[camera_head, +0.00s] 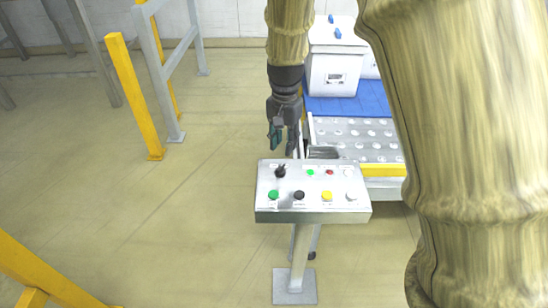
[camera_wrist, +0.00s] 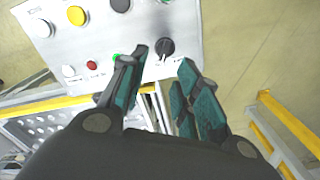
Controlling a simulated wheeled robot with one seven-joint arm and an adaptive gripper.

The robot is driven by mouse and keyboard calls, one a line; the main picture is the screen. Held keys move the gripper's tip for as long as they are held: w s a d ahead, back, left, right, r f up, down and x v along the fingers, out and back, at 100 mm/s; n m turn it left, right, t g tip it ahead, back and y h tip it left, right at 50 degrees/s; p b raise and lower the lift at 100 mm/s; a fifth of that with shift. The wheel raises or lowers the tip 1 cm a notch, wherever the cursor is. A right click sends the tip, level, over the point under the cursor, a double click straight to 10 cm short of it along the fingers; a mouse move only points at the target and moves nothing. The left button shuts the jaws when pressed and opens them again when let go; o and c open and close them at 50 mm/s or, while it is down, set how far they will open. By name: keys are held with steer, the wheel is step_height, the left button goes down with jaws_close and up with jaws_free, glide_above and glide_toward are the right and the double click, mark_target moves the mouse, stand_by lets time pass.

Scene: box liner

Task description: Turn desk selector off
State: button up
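The desk selector is a black knob (camera_head: 280,171) at the upper left of the silver control panel (camera_head: 312,206). In the wrist view the black selector (camera_wrist: 166,47) sits on the panel face (camera_wrist: 85,48), just beyond and between my fingertips. My gripper (camera_head: 282,149) points down behind the panel's far edge in the head view. In the wrist view my gripper (camera_wrist: 163,55) is open, with a clear gap between the teal-padded fingers. I see no contact with the selector. The left finger partly covers a green light (camera_wrist: 117,57) beside it.
Other panel controls are a green button (camera_head: 273,195), a black button (camera_head: 299,195), a yellow button (camera_head: 327,196) and a white button (camera_head: 351,197). Yellow guard posts (camera_head: 134,95) stand left; floor between is clear.

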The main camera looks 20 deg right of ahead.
mark_target(281, 166)
steer(key=shift+w+a+f+p, duration=0.15)
steer(key=shift+f+p, duration=0.5)
steer(key=shift+f, duration=1.75)
steer(key=shift+w+a+f+p, duration=0.1)
steer(key=shift+w+f+p, duration=0.35)
steer(key=shift+f, duration=1.9)
steer(key=shift+s, duration=0.15)
jaws_close()
